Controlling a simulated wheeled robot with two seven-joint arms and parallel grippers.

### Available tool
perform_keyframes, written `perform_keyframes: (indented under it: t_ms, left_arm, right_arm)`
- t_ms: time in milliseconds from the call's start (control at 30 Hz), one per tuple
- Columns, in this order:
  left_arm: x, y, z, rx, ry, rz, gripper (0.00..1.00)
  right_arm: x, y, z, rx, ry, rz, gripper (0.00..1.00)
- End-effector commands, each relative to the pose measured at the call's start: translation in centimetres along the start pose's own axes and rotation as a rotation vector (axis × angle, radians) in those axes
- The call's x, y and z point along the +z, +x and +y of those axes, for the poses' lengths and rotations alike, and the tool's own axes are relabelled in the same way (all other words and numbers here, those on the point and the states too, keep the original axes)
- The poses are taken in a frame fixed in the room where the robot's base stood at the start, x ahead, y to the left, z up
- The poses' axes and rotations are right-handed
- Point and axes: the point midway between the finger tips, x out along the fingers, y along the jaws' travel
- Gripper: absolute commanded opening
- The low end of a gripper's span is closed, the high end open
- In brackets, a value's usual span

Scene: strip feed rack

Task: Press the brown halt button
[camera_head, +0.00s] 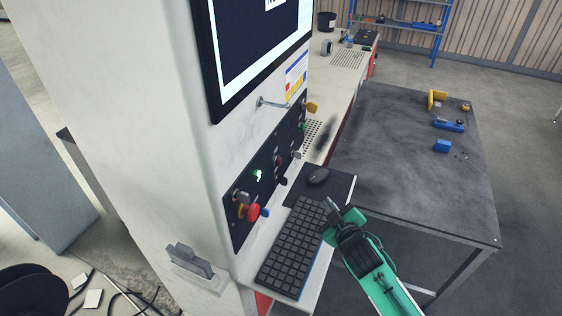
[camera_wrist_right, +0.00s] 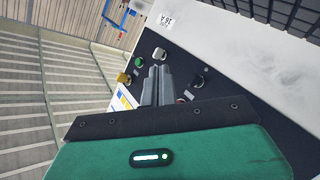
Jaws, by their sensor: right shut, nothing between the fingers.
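A dark control panel (camera_head: 264,172) is on the side of the white cabinet, below the screen. A small reddish-brown button (camera_head: 279,160) sits mid-panel, between a lit green button (camera_head: 257,175) and a green one (camera_head: 301,127); I take it for the halt button. A reddish part (camera_wrist_right: 182,99) shows in the wrist view, partly hidden by my fingers; I cannot tell if it is the same button. My right gripper (camera_head: 330,212) is shut and empty, over the keyboard's right edge. In the wrist view its fingers (camera_wrist_right: 157,85) point toward the panel. My left gripper is out of view.
A red mushroom knob (camera_head: 250,211) with blue beside it is at the panel's near end. A yellow part (camera_head: 312,106) is at the far end. A keyboard (camera_head: 292,245) and mouse (camera_head: 318,176) lie below on the ledge. A dark table (camera_head: 400,140) stands right.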

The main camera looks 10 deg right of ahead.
Motion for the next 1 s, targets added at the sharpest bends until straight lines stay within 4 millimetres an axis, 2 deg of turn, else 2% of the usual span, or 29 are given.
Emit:
perform_keyframes:
  t_ms: [33, 100, 200, 300, 767, 1000]
  left_arm:
    - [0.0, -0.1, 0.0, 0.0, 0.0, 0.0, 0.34]
    - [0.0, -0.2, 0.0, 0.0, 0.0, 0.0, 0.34]
    - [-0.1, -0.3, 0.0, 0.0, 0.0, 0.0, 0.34]
    - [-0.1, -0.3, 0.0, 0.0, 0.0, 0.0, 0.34]
    - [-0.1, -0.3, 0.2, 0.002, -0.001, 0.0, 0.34]
    - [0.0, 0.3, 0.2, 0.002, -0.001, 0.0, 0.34]
  right_arm:
    - [-1.7, 0.8, 1.3, 0.025, -0.04, 0.062, 0.0]
    - [-3.5, 1.5, 2.5, 0.052, -0.086, 0.134, 0.0]
    - [-5.5, 2.0, 3.8, 0.08, -0.136, 0.212, 0.0]
    - [-6.6, 2.3, 4.4, 0.095, -0.168, 0.258, 0.0]
    - [-7.1, 2.5, 4.5, 0.101, -0.179, 0.277, 0.0]
    - [-8.3, 3.7, 3.4, 0.103, -0.177, 0.279, 0.0]
